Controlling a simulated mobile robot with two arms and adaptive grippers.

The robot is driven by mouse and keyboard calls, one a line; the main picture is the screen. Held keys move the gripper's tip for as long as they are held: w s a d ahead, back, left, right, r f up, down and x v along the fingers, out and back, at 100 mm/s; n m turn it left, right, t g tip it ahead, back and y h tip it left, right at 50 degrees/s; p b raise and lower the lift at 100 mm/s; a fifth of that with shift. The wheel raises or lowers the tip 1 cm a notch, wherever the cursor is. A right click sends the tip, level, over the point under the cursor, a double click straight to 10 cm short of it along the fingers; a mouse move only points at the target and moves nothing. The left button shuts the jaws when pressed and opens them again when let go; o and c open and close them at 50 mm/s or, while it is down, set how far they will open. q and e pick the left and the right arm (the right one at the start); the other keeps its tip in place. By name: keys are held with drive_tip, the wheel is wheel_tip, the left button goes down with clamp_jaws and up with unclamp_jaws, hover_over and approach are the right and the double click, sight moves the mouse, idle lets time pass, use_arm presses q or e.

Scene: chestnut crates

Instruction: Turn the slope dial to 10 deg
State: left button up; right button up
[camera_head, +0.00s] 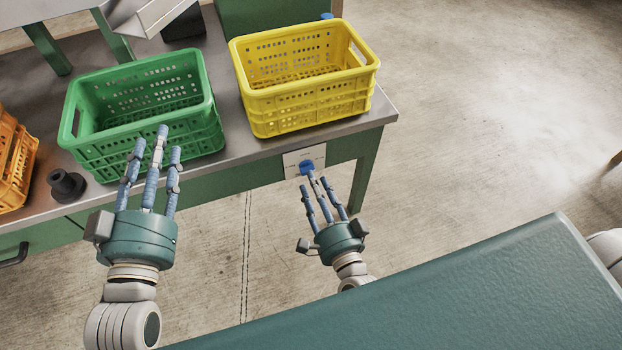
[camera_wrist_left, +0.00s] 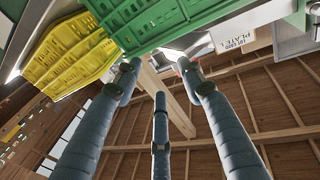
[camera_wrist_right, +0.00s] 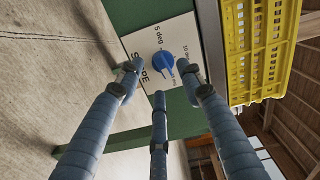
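The slope dial is a blue knob (camera_wrist_right: 163,62) on a white plate (camera_wrist_right: 181,32) marked "SLOPE", "5 deg" and "10 deg" in the right wrist view. I cannot tell which mark it points to. In the head view the knob (camera_head: 307,167) is on the table's front face, below the yellow crate. My right gripper (camera_head: 314,181) is open, its fingertips spread close around the knob; contact cannot be told. In the right wrist view its fingers (camera_wrist_right: 158,76) frame the knob. My left gripper (camera_head: 158,147) is open and empty in front of the green crate.
The green crate (camera_head: 84,93) and yellow crate (camera_head: 306,98) stand on the grey table (camera_head: 224,132). An orange crate (camera_head: 15,165) is at the left edge, with a black round part (camera_head: 67,185) beside it. Open concrete floor lies to the right.

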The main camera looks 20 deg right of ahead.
sight(307, 169)
use_arm(q)
wheel_tip(307, 169, up, 3)
drive_tip(key=shift+s+d+f+t, duration=0.1)
drive_tip(key=shift+s+t, duration=0.05)
drive_tip(key=shift+t, duration=0.55)
use_arm(e)
drive_tip(key=w, duration=0.3)
drive_tip(key=shift+c, duration=0.5)
clamp_jaws()
